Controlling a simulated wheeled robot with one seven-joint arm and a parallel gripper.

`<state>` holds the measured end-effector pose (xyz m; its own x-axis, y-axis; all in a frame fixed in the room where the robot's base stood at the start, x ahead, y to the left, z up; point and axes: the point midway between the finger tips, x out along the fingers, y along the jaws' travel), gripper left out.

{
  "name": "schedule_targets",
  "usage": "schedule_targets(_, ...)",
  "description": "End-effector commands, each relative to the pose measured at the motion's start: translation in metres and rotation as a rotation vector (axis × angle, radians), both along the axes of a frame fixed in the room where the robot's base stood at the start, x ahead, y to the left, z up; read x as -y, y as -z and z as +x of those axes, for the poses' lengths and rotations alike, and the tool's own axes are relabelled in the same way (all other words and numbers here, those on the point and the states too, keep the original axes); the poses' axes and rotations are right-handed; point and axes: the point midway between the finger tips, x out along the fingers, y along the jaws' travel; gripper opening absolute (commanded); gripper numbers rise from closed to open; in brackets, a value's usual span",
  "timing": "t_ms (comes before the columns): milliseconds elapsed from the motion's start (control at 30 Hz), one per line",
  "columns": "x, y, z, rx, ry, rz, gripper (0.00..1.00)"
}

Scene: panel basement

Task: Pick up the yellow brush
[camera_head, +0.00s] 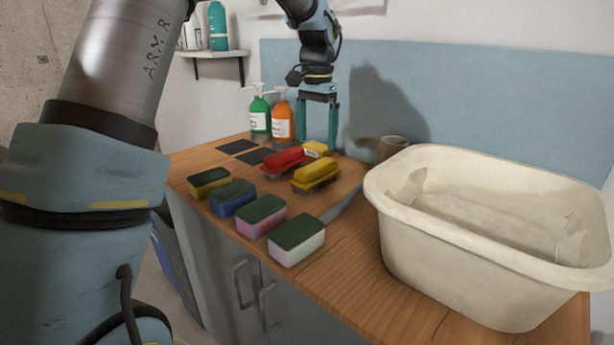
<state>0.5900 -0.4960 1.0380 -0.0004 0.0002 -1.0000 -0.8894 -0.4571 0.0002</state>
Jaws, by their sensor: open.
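The yellow brush (316,175) lies bristles down on the wooden counter, right of a red brush (283,160). My gripper (318,147) points down above the counter, behind and above the yellow brush in the picture. Its two teal fingers are apart, with nothing visibly held between them. A small yellow block (317,149) shows low between the fingers, behind the brushes. I cannot tell how high the fingertips are above the counter.
Several sponges stand along the front edge, including a pink one (262,216) and a white one (296,241). A large cream basin (450,245) fills the right side. Green (260,115) and orange (282,121) bottles stand behind. A brown cup (392,147) sits near the wall.

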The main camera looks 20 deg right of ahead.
Motion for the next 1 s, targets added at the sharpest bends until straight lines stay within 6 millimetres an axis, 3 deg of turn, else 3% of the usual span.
schedule_targets(100,-0.001,0.019,0.0,-0.004,-0.002,0.003,1.0)
schedule_targets(367,-0.001,0.039,0.0,-0.002,-0.003,0.001,1.0)
schedule_targets(700,0.0,0.083,-0.001,-0.002,-0.003,0.001,1.0)
schedule_targets(1000,0.0,0.087,-0.001,0.0,-0.003,0.0,0.98)
